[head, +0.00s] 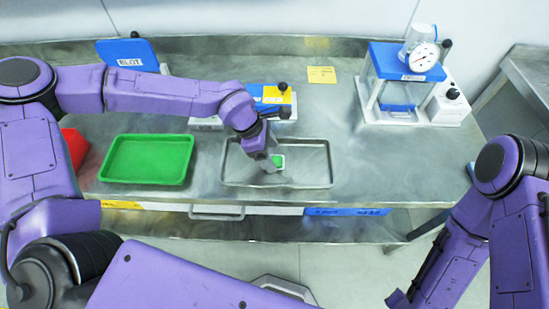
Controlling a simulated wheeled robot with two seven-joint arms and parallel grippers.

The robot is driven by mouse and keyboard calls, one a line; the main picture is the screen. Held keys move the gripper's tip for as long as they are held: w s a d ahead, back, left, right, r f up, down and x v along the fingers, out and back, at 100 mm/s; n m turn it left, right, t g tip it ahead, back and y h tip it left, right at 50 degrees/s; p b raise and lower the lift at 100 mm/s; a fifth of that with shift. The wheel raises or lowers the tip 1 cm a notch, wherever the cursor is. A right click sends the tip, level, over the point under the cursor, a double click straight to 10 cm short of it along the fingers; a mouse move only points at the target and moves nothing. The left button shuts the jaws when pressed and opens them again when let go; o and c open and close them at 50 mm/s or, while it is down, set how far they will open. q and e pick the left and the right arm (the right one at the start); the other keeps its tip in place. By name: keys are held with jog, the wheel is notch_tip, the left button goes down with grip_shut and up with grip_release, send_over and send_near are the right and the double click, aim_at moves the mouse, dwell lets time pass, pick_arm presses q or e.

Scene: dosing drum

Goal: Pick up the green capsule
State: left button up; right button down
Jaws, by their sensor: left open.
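The green capsule (278,160) lies in the grey metal tray (318,183) at the middle of the bench. It looks like a small green piece with a pale border. My left gripper (273,164) reaches down over the tray, right beside the capsule at its left side. It is open, and its fingers are small and partly hidden by the wrist. I cannot tell whether a finger touches the capsule. My right arm shows at the lower right, but its gripper is out of the picture.
A green tray (148,158) stands left of the metal tray, with a red bin (75,147) beyond my left arm. A blue-topped device (270,94) stands behind the tray. A framed machine with a gauge (422,57) stands at the back right. The bench right of the tray is clear.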

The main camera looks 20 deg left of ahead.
pick_arm(q)
jog(key=x, duration=0.2)
jog(key=shift+d+f, duration=0.1)
jog(key=shift+f, duration=0.15)
jog(key=c, duration=1.1)
jog(key=shift+r, duration=0.2)
